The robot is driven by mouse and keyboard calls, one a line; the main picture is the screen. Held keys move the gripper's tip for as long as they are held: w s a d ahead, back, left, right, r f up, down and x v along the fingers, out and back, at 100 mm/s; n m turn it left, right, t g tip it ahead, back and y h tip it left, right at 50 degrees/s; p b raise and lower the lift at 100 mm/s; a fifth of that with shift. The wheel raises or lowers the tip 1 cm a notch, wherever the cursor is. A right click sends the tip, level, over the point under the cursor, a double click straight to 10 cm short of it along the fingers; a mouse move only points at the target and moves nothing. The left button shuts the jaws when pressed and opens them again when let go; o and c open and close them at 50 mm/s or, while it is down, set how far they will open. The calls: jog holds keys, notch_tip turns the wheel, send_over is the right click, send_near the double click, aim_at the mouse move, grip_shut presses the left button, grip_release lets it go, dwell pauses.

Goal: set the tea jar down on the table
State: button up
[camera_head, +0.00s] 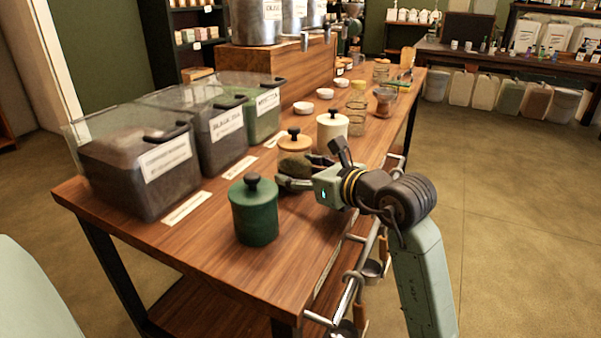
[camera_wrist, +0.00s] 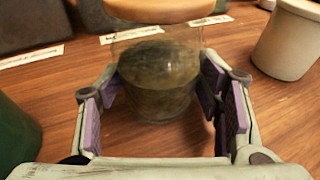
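The tea jar (camera_head: 294,161) is a clear glass jar with dark green-brown contents, a pale wooden lid and a dark knob. It is upright over the wooden table (camera_head: 205,262), between the green canister and the white canister. In the wrist view, the glass jar (camera_wrist: 160,80) stands between my purple-padded fingertips, which meet its sides; its lid is cut by the top edge. My gripper (camera_head: 305,172) is shut on the jar from the right. Its base is low at the tabletop; I cannot tell whether it touches. Part of the jar is hidden by a finger.
A green lidded canister (camera_head: 254,212) stands in front of the jar, and a white canister (camera_head: 332,130) behind it. Clear labelled bins (camera_head: 140,172) line the left side. Small white dishes (camera_head: 303,107) and glass jars stand farther back. Bare wood lies left of the jar.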

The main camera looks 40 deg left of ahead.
jog(key=o, duration=0.4)
jog(key=shift+o, duration=0.2)
jog(key=shift+r+p, duration=0.3)
jog(key=b+v, duration=0.1)
jog(key=v, duration=1.1)
jog(key=shift+f, duration=0.1)
